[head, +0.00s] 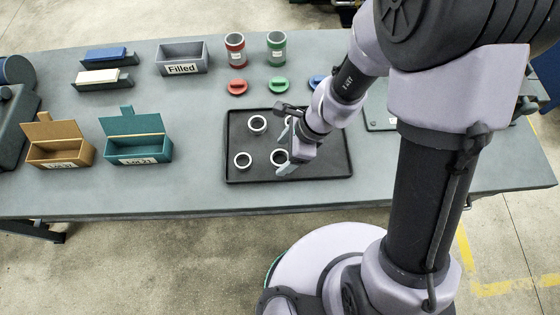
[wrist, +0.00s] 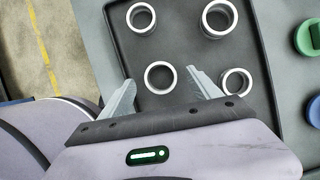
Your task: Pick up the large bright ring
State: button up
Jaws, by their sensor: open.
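Several pale metal rings lie flat on a black tray (head: 325,168). My gripper (head: 284,150) is open and empty over the tray's right half. In the wrist view its two fingertips (wrist: 162,76) appear on either side of the front-right ring (wrist: 160,89), which looks large and bright; it also shows in the head view (head: 277,163). The height gap is unclear. The back-left ring (head: 257,131) looks similarly large. The front-left ring (head: 243,167) looks smaller. The back-right ring (wrist: 236,94) is partly hidden by my gripper in the head view.
Red (head: 236,87), green (head: 278,85) and blue (head: 315,80) lids lie behind the tray, with red (head: 235,52) and green (head: 277,50) canisters beyond. Table between boxes and tray is clear.

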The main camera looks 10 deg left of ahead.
jog(key=shift+x, duration=0.8)
jog(key=shift+d+r, duration=0.1)
jog(key=shift+c, duration=0.6)
jog(key=shift+w, duration=0.1)
jog(key=c, duration=1.4)
jog(key=shift+c, duration=0.2)
